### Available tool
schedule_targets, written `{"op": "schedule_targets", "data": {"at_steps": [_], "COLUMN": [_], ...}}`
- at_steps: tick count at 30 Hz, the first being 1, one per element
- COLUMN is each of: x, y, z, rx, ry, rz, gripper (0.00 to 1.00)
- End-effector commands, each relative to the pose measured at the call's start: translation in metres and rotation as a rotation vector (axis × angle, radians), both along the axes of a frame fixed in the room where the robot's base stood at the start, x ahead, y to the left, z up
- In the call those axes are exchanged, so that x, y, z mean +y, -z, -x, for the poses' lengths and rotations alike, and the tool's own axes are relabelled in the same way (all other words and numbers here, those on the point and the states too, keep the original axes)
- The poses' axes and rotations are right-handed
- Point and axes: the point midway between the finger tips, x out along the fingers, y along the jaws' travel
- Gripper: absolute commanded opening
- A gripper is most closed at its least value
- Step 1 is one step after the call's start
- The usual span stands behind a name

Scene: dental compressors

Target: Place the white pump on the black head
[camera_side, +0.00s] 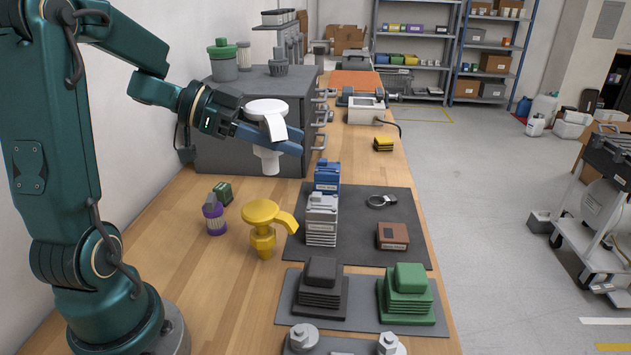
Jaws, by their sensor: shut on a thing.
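The white pump (265,107) is held upright in the air, with its round top, a spout tipped to the right and a stem pointing down. My gripper (285,143) is shut on it; the blue fingers hide part of its middle. The black head (322,287) is a ribbed dark block on a grey mat at the front, well below and right of the held pump, apart from it.
A yellow pump (262,222) stands on the bench between the held pump and the black head. A green ribbed head (407,293) sits right of the black one. Blue and grey blocks (322,218) stand on a dark mat. A grey drawer cabinet (240,155) is behind.

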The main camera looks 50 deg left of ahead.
Motion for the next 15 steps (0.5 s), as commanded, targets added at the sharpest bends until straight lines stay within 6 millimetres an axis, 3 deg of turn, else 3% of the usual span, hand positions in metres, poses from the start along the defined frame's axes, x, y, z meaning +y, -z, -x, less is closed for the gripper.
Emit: {"op": "schedule_targets", "data": {"at_steps": [6,11,15], "x": [-0.011,-0.029,-0.059], "y": [-0.005,0.002,0.020], "z": [0.029,0.025,0.018], "rx": [-0.001,0.000,0.004], "ry": [0.120,0.124,0.126], "rz": [0.000,0.004,0.006], "gripper": [0.00,0.00,0.00]}}
